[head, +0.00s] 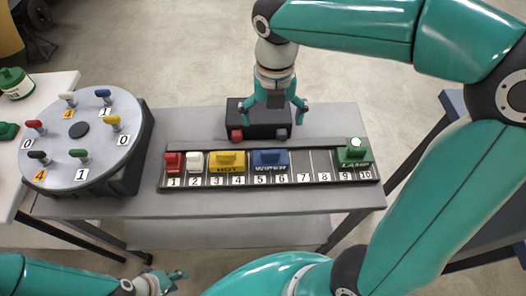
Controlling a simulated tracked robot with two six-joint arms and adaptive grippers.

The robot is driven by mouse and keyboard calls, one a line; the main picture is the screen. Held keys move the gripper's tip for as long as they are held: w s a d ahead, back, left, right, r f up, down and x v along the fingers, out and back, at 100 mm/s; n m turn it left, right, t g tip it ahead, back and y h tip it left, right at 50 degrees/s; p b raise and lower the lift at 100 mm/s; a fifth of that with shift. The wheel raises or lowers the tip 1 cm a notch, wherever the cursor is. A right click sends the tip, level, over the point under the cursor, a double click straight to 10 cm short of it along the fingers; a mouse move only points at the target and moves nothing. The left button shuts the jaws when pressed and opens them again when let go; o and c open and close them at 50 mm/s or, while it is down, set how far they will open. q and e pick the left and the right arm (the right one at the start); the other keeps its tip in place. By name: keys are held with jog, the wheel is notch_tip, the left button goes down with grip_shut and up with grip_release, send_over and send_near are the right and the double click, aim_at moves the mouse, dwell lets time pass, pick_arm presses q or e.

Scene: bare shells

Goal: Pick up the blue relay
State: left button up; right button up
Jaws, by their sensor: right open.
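The blue relay (269,159) with the label WIPER sits in slots 5 and 6 of the numbered rail (312,162) on the grey table. My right gripper (272,112) is open, pointing down over the black box (254,131) behind the rail. It is farther back than the blue relay and apart from it. I cannot tell whether its fingertips touch the box. My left gripper (166,281) is low at the bottom edge, in front of the table and far from the relay. It is small and partly cut off, so its opening is unclear.
A red relay (173,163), a white relay (195,162) and a yellow relay (227,162) fill slots 1 to 4. Slots 7 and 8 are empty. A green relay (353,153) is in slots 9 and 10. A round grey dial (98,128) with coloured levers stands at left.

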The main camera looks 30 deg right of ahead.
aim_at(271, 151)
notch_tip(271, 151, down, 9)
jog(key=shift+a+r+b, duration=0.15)
jog(key=shift+b, duration=0.25)
jog(key=shift+s+f, duration=0.1)
jog(key=shift+f, duration=3.1)
jog(key=shift+c, duration=0.2)
jog(key=c, duration=0.8)
